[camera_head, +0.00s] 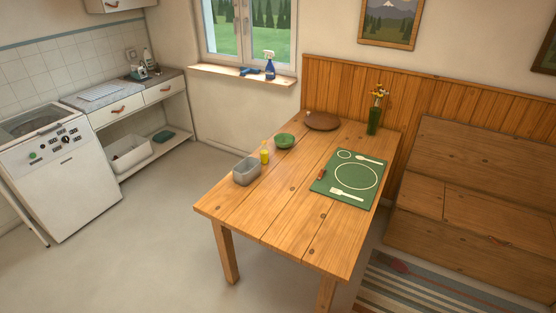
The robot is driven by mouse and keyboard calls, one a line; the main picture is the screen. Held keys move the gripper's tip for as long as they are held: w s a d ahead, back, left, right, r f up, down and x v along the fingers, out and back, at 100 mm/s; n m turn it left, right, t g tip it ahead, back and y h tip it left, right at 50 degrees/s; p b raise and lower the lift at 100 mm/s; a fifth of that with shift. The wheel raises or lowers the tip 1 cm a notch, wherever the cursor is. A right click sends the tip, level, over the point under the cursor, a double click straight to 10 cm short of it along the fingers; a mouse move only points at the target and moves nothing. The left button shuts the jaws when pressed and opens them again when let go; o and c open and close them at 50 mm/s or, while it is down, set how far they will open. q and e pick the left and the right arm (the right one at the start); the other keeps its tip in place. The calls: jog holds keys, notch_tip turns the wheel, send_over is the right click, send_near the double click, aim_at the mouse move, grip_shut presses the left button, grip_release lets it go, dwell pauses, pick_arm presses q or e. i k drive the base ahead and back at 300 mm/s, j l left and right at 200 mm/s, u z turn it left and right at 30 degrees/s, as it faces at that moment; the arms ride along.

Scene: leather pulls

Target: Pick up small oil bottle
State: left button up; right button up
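A small yellow bottle (264,153), which looks like the oil bottle, stands upright on the wooden table (275,215) near its left edge. It is between a grey tub (246,171) in front and a green bowl (285,141) behind, apart from the bowl. Whether it touches the tub I cannot tell. Neither of my grippers shows in the head view.
A green place mat (330,186) lies at the table's right, with a small reddish-brown item (322,174) at its left edge. A brown round board (322,121) and a green vase (375,118) are at the back. A wooden bench (470,205) stands right. The floor left of the table is clear.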

aim_at(264, 154)
jog(key=i+j+u, duration=0.15)
jog(key=i+j, duration=0.15)
jog(key=j, duration=0.2)
jog(key=i+j+u, duration=0.1)
jog(key=i+j, duration=0.2)
jog(key=j, duration=0.15)
